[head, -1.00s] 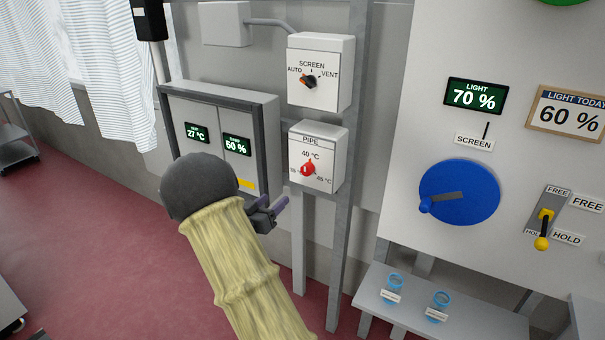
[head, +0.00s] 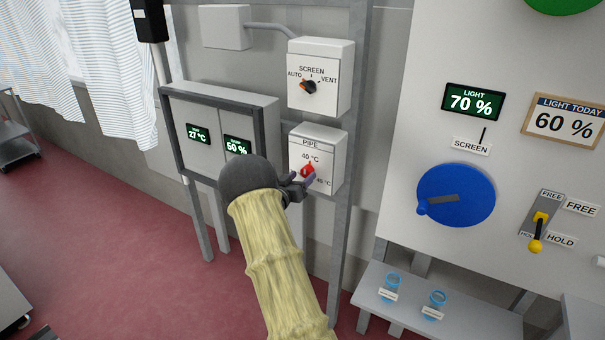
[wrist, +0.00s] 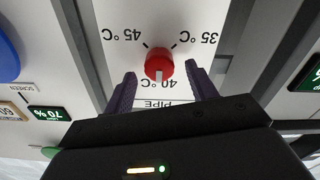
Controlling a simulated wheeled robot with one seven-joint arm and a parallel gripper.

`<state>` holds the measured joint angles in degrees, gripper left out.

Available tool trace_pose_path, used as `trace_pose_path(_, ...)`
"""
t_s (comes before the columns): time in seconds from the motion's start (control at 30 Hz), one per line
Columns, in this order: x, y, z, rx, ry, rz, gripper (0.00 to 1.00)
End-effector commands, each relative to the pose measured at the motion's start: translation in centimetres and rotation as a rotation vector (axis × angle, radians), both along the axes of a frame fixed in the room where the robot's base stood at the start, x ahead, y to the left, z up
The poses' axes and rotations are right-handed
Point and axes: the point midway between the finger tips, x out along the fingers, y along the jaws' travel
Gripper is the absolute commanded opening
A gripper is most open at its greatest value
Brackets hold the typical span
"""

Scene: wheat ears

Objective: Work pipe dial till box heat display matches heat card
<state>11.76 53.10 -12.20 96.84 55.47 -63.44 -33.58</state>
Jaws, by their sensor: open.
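The pipe dial is a red knob (head: 307,171) on a white box (head: 327,150) marked PIPE. In the wrist view the knob (wrist: 159,64) shows upside down, its white mark toward 40 °C, between the 35 and 45 °C marks. My gripper (head: 302,181) is in front of the box, partly covering the dial's lower scale. In the wrist view its open purple fingers (wrist: 160,74) stand on either side of the knob, with gaps; nothing is held. The box heat display (head: 198,134) reads 27 °C. I see no heat card.
A SCREEN switch box (head: 322,70) is just above. A 50 % display (head: 237,146) is beside the heat display. On the right panel are a blue dial (head: 458,198), a yellow lever (head: 538,232) and a LIGHT TODAY card (head: 563,121). A shelf (head: 460,325) stands below.

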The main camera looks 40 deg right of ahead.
Motion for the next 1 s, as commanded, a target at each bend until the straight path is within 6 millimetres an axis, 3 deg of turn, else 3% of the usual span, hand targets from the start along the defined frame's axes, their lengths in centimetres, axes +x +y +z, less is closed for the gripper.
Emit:
trace_pose_path(0.13, 0.47, -1.24, 0.0, 0.001, 0.0, 0.0, 0.57)
trace_pose_path(0.43, 0.53, -1.49, -0.03, 0.001, 0.0, -0.001, 0.57)
trace_pose_path(0.67, 0.54, -1.4, -0.01, 0.0, 0.0, 0.0, 0.12)
trace_pose_path(1.0, 0.58, -1.3, -0.16, 0.008, -0.018, 0.001, 0.12)
